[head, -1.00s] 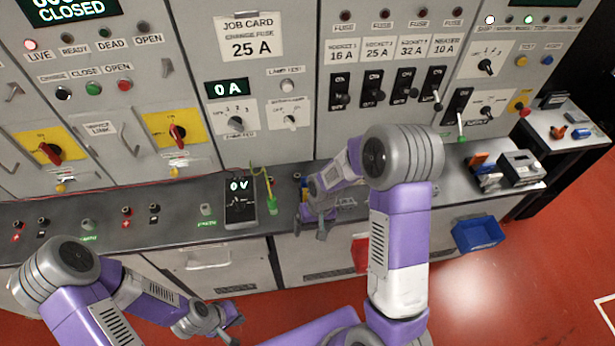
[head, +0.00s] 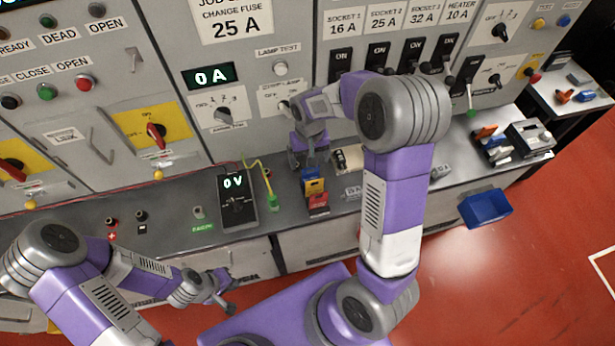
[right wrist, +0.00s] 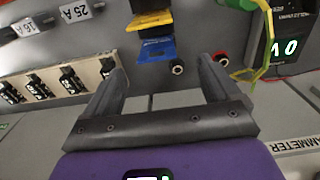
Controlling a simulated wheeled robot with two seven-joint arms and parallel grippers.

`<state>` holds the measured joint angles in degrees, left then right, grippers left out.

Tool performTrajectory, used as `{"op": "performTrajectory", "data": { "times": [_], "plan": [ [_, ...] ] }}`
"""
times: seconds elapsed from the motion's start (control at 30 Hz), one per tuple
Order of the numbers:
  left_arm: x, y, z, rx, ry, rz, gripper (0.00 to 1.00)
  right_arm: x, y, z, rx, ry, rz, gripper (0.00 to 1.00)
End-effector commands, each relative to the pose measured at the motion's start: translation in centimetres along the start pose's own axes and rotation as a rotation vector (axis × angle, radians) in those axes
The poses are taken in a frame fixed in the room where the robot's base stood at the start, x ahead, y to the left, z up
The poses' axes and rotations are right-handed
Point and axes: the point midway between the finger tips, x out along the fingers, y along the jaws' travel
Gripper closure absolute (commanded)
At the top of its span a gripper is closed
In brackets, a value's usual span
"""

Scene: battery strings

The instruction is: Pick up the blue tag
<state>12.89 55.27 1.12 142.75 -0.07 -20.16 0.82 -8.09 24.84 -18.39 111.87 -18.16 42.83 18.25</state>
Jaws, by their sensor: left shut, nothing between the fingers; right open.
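The blue tag (head: 313,188) is on the bench in the middle of the head view, next to a yellow tag and a red piece. In the right wrist view the blue tag (right wrist: 158,50) is ahead of and between my fingers, below a yellow tag (right wrist: 148,20). My right gripper (right wrist: 160,80) is open and empty, apart from the blue tag. In the head view my right gripper (head: 309,160) is just behind the tags, its fingers partly hidden. My left gripper (head: 226,301) is shut and empty, low in front of the bench.
A meter reading 0 V (head: 237,200) with a yellow-green lead stands left of the tags. A row of fuse holders (right wrist: 70,80) lies to the left in the wrist view. A blue bin (head: 485,208) hangs at the bench front, right. The switch panel rises behind.

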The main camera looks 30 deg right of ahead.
Motion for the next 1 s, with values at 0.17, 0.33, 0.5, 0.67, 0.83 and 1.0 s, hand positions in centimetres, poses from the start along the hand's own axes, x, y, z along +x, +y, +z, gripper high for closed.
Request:
{"op": "performTrajectory", "data": {
  "times": [0.17,0.33,0.5,0.67,0.83,1.0],
  "plan": [
    [2.2,-0.8,-0.1,0.0,0.001,0.0,1.0,2.4,0.0,0.0,0.0,0.0,0.0,0.11],
    [2.6,-1.0,-0.2,0.0,0.001,0.0,1.0,3.2,0.0,0.0,-0.001,-0.002,0.0,0.11],
    [2.6,-1.0,-0.2,0.0,0.001,0.0,1.0,5.0,0.1,0.1,0.0,-0.004,0.001,0.11],
    [2.7,-1.0,-0.2,0.0,0.001,0.0,1.0,7.0,0.5,0.3,0.0,-0.005,0.001,0.11],
    [2.9,-1.1,-0.2,0.0,0.001,0.0,1.0,9.5,0.7,0.3,-0.001,-0.003,0.001,0.11],
    [2.9,-1.1,-0.2,0.0,0.001,0.0,1.0,10.2,0.7,0.2,0.0,0.001,0.0,0.11]
  ]
}}
